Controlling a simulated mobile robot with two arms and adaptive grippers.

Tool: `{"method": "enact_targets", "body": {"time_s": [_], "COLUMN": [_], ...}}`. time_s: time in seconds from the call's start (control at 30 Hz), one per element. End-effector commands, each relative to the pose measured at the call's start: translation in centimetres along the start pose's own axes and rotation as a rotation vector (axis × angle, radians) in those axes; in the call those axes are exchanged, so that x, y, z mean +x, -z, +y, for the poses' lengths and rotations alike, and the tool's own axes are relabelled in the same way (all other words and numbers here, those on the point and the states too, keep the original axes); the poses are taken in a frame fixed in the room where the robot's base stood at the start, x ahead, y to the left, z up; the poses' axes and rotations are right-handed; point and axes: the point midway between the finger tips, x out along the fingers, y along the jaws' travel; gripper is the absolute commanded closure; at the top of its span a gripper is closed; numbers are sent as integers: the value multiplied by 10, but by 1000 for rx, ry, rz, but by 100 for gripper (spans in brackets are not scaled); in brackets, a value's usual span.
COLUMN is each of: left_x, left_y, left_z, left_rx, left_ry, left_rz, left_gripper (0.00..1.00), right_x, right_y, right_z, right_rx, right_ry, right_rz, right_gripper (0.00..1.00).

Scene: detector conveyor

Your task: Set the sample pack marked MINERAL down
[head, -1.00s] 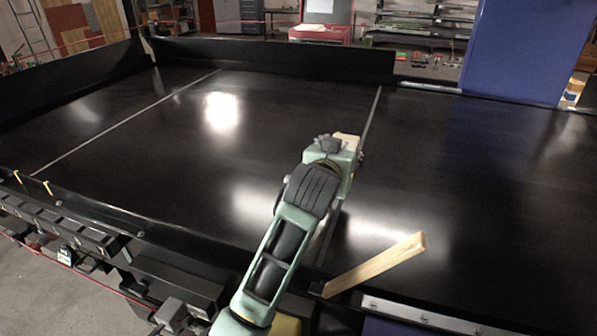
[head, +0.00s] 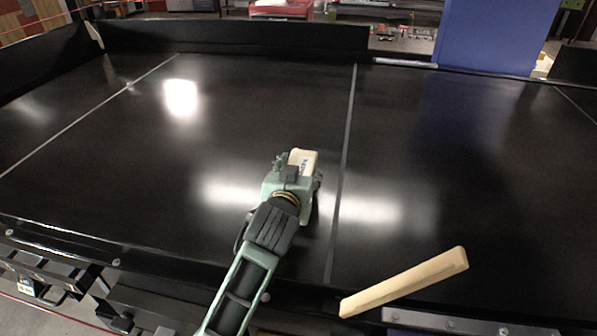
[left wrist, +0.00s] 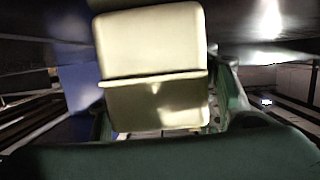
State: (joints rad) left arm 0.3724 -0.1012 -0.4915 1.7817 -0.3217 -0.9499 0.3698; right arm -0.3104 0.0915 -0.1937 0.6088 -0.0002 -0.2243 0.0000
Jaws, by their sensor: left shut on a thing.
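My left gripper (head: 294,172) is over the black conveyor belt (head: 250,110), left of a pale line across it. In the left wrist view the pack (left wrist: 152,45) fills the middle, between the green fingers. Whether the pack touches the belt cannot be told. My right gripper is not in view.
A long pale wooden bar (head: 405,282) lies slanted at the belt's near edge, right of my arm. A dark wall (head: 230,36) runs along the far side. A blue column (head: 490,35) stands at the back right. The belt around the gripper is clear.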

Motion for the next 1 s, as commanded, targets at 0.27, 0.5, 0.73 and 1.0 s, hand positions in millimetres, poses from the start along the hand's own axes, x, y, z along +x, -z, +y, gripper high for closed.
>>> {"method": "enact_targets", "body": {"time_s": [0.27,0.5,0.73,1.0], "left_x": [0,0,-21,-63], "left_y": [-2,-2,-2,-2], "left_z": [-1,-1,0,0], "left_rx": [0,0,-2,0], "left_ry": [2,1,0,1], "left_rz": [-5,-5,-4,-5], "left_gripper": [29,29,29,29], "right_x": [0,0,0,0], "right_y": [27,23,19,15], "right_z": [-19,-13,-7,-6], "right_rx": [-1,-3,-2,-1], "right_ry": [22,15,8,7], "right_rz": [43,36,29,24], "right_gripper": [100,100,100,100]}}
